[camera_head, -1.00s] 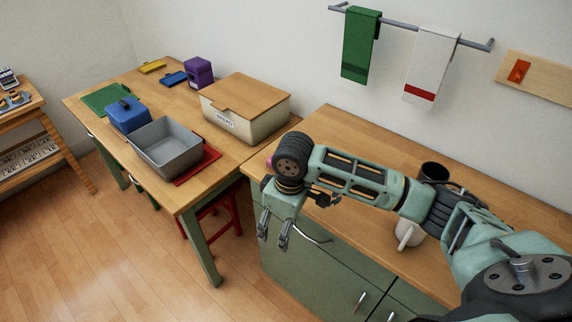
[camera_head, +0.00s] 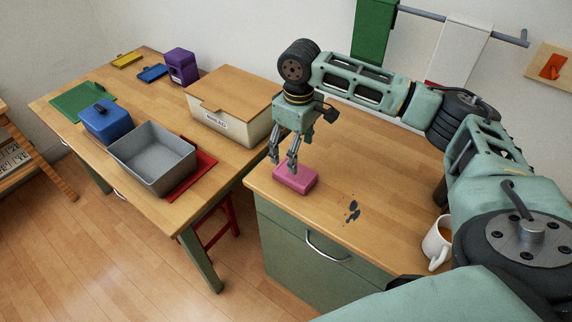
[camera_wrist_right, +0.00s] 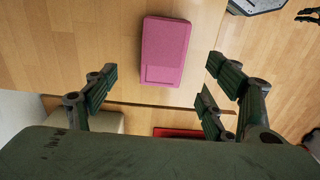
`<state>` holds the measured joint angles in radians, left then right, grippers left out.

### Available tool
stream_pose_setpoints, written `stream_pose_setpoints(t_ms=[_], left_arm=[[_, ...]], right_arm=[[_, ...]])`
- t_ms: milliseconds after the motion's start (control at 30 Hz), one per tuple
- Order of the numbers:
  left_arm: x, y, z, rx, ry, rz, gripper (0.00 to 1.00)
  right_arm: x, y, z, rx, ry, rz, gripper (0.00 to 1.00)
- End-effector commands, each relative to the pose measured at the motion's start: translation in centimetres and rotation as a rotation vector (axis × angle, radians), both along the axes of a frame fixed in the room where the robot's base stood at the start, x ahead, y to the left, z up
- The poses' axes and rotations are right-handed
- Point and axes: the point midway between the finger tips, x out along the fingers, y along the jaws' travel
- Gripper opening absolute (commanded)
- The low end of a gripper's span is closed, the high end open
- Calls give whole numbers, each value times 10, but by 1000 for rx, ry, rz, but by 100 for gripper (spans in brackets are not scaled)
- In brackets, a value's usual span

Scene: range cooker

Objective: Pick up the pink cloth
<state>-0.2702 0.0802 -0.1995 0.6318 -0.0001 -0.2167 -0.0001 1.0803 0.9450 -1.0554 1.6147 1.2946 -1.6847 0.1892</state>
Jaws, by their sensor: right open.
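The pink cloth (camera_head: 295,178) is a folded, block-like bundle lying on the wooden counter top near its left end. In the right wrist view the pink cloth (camera_wrist_right: 165,51) lies flat ahead of the fingers, between their lines and apart from them. My right gripper (camera_head: 282,163) points down just above and beside the cloth. In the wrist view the right gripper (camera_wrist_right: 160,88) has its fingers spread wide with nothing between them.
A dark spill (camera_head: 352,211) marks the counter (camera_head: 335,170), and a white mug (camera_head: 437,243) stands to its right. Across a gap, a table holds a bread bin (camera_head: 232,112), a grey tub (camera_head: 150,175) and a red mat (camera_head: 203,166).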

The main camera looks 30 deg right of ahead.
Motion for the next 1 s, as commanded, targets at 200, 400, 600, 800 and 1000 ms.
stream_pose_setpoints(t_ms=[200,400,600,800,1000], left_arm=[[-29,2,4,4,40,0,0],[-56,3,16,7,78,0,0],[-45,2,18,4,62,0,0],[-17,0,19,0,22,0,0],[-22,0,19,1,28,0,0]], right_arm=[[-2,0,-24,-1,4,1,77],[-4,3,-51,-2,5,1,77],[-4,3,-73,-1,2,2,77],[-4,3,-75,-1,1,2,77],[-4,3,-75,-1,1,2,63]])
